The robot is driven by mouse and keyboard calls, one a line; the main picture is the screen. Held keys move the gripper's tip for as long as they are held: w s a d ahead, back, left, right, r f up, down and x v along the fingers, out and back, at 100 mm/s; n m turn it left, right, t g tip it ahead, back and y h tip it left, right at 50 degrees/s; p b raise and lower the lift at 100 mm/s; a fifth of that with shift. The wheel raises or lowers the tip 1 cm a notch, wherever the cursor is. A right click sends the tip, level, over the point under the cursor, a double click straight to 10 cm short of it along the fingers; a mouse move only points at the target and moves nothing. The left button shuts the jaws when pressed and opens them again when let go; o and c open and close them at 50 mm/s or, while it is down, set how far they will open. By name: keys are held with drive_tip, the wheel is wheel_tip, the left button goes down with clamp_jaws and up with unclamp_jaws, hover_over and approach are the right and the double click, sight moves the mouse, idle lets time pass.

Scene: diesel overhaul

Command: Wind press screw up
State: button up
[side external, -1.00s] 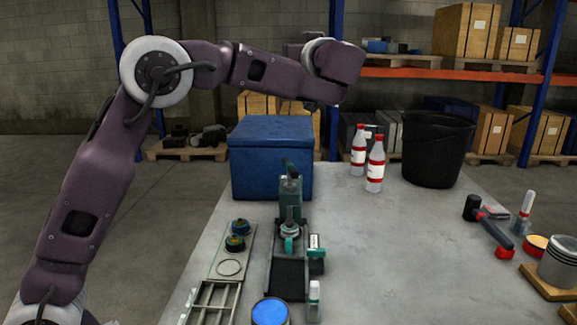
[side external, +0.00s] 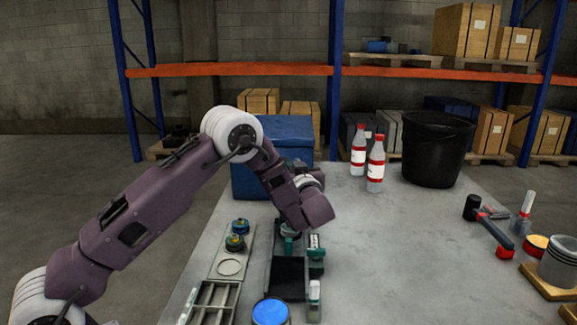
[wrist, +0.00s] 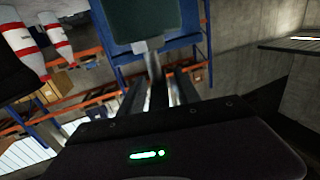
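The press stands on the table in the side view, with its green lower parts (side external: 289,245) and dark bed (side external: 287,278) showing. My wrist hides its upper part. In the wrist view, a dark green block (wrist: 140,20), apparently the press head, is close ahead. A shiny metal rod (wrist: 152,66), apparently the press screw, runs from it toward my palm. My gripper (wrist: 158,88) is open, with one finger on each side of the rod. I cannot tell whether the fingers touch it. In the side view the fingers are hidden behind my wrist.
A blue box (side external: 278,130) stands behind the press. A tray with round parts (side external: 235,242) lies to its left, a blue-topped can (side external: 270,312) in front. Two bottles (side external: 375,165) and a black bucket (side external: 437,150) stand behind right. The table's middle right is clear.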

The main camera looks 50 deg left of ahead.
drive_tip(key=shift+w+a, duration=0.15)
drive_tip(key=shift+a, duration=0.15)
clamp_jaws()
drive_tip(key=shift+n+g+y, duration=0.3)
drive_tip(key=shift+g, duration=0.1)
drive_tip(key=shift+n+g+y, duration=0.3)
drive_tip(key=shift+n+g, duration=0.3)
drive_tip(key=shift+g, duration=0.3)
drive_tip(key=shift+s+f+n+g+y, duration=0.1)
drive_tip(key=shift+s+n+g+y, duration=0.15)
drive_tip(key=shift+n+g, duration=0.9)
drive_tip(key=shift+s+f+n+g+y, duration=0.2)
drive_tip(key=shift+n+g, duration=0.45)
drive_tip(key=shift+g, duration=0.9)
drive_tip(key=shift+r+g, duration=0.1)
drive_tip(key=shift+g, duration=0.3)
drive_tip(key=shift+c, duration=0.2)
unclamp_jaws()
drive_tip(key=shift+o, duration=0.2)
drive_tip(key=shift+r, duration=0.1)
